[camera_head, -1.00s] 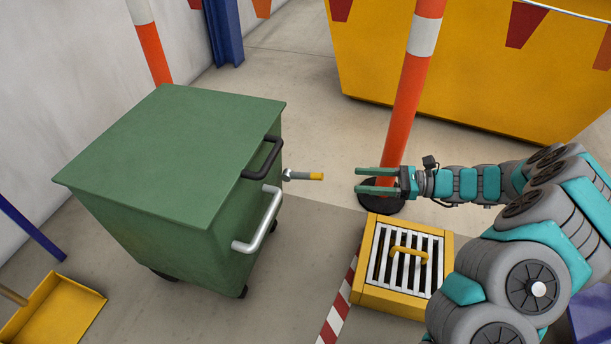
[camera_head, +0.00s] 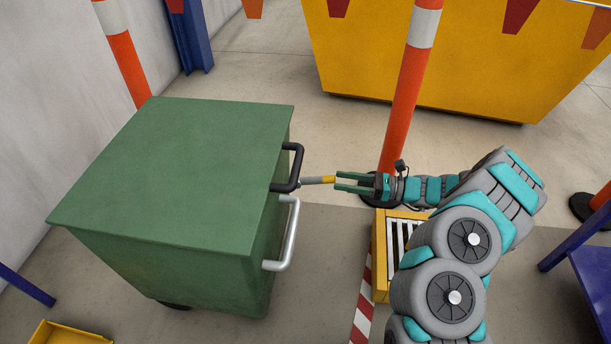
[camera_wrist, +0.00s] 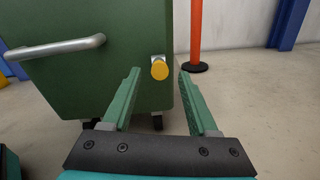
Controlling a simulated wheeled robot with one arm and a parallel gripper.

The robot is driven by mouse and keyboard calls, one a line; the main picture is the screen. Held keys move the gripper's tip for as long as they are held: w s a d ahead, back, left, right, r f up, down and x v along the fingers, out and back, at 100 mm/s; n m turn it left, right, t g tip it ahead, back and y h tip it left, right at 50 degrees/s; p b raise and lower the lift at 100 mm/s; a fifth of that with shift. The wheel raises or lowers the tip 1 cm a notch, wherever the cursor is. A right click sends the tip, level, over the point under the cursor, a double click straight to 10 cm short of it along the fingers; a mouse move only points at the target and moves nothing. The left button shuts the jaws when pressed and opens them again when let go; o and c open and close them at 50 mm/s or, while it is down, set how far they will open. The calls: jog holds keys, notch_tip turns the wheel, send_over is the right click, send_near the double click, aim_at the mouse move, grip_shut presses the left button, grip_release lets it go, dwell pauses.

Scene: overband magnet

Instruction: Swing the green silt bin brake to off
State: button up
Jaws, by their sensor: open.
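The green silt bin (camera_head: 180,170) stands at the left in the head view, lid shut. Its brake lever (camera_head: 318,181), a grey rod with a yellow tip, sticks out to the right from the bin's side, beside the black handle (camera_head: 294,168). My gripper (camera_head: 338,182) is open, with its fingertips at the yellow tip. In the wrist view, the yellow tip (camera_wrist: 159,69) points at the camera, between and beyond the open fingers (camera_wrist: 155,85), nearer the left one. I cannot tell whether a finger touches it. The silver handle (camera_wrist: 60,48) is to its left.
A yellow box with a grate (camera_head: 382,262) stands on the floor below my arm. An orange and white post (camera_head: 405,95) rises just behind my gripper. A yellow skip (camera_head: 450,65) fills the back. A blue stand (camera_head: 590,270) is at the right.

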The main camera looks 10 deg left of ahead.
aim_at(318, 177)
jog(key=a, duration=0.5)
jog(key=a+b, duration=0.1)
jog(key=a, duration=0.1)
jog(key=shift+w+a, duration=0.25)
jog(key=shift+a, duration=0.1)
grip_shut()
dwell(1.1)
